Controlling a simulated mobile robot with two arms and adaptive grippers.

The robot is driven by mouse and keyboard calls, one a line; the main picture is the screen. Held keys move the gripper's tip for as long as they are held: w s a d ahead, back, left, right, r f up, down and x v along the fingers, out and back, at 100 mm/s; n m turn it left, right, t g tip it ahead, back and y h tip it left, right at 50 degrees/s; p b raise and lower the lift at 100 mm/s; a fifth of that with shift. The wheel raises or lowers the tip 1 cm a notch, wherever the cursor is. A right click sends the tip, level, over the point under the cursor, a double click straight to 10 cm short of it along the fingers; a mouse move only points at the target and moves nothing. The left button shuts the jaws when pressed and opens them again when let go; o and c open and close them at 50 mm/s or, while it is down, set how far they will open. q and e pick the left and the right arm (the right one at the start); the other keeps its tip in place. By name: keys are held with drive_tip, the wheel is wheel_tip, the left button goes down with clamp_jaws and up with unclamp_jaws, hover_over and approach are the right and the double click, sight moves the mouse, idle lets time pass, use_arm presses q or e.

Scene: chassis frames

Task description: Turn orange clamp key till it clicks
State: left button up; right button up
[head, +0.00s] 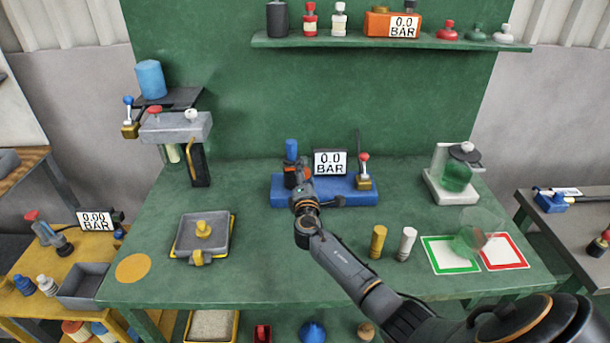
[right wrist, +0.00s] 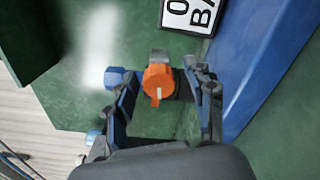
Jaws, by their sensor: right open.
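The orange clamp key (right wrist: 158,82) shows in the right wrist view as a round orange knob with a pale mark pointing down the picture. My right gripper (right wrist: 155,78) is open, with one finger on each side of the key; I cannot tell whether either finger touches it. In the head view my right gripper (head: 297,178) is at the left end of the blue block (head: 330,201), in front of a blue cylinder (head: 291,149). There it mostly hides the key. My left gripper is not in view.
A gauge reading 0.0 BAR (head: 330,162) and a red-topped lever valve (head: 363,172) stand close to the right of my gripper. A yellow cylinder (head: 378,241) and a white cylinder (head: 406,243) stand near my forearm. The green table (head: 270,270) is clear at front centre.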

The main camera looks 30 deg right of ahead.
drive_tip(key=shift+r, duration=0.1)
drive_tip(key=shift+c, duration=0.6)
clamp_jaws()
drive_tip(key=shift+f+m+b, duration=0.25)
drive_tip(key=shift+m+b, duration=0.25)
drive_tip(key=shift+b, duration=0.25)
drive_tip(key=m+b, duration=0.5)
drive_tip(key=b, duration=0.1)
drive_tip(key=shift+m, duration=0.4)
drive_tip(key=m+b, duration=0.2)
drive_tip(key=m, duration=0.1)
drive_tip(key=shift+b, duration=0.4)
use_arm(q)
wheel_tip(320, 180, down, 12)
drive_tip(key=b, duration=0.1)
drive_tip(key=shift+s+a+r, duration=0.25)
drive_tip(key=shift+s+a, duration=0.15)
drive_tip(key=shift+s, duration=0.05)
use_arm(e)
drive_tip(key=shift+r+m, duration=0.1)
drive_tip(key=shift+m, duration=0.8)
